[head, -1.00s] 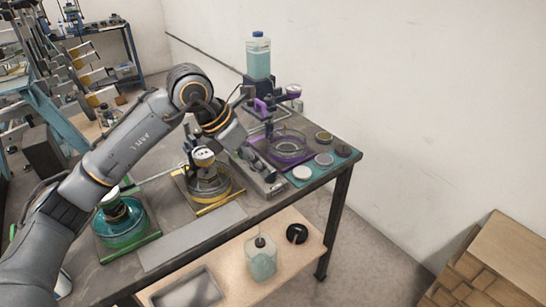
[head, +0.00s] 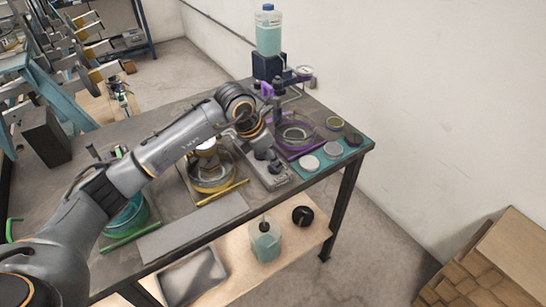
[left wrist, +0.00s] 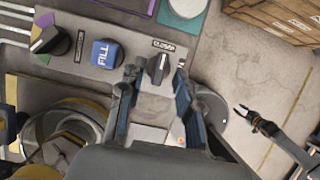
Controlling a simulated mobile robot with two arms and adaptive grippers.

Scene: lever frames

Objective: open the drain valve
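My left gripper (head: 268,165) is over the grey control panel (head: 278,182) at the table's right end. In the left wrist view its dark fingers (left wrist: 158,100) are apart, on either side of a black knob (left wrist: 158,68) on the panel (left wrist: 100,75). Contact with the knob cannot be told. A blue FILL piece (left wrist: 106,53) and a second black knob (left wrist: 50,41) sit left of it. The label (left wrist: 164,45) beside the first knob is too small to read, and which part is the drain valve is unclear.
A bottle of pale teal liquid (head: 268,35) is behind. Round lids (head: 309,163) lie on a teal mat near the table edge. A lower shelf holds a jug (head: 266,242).

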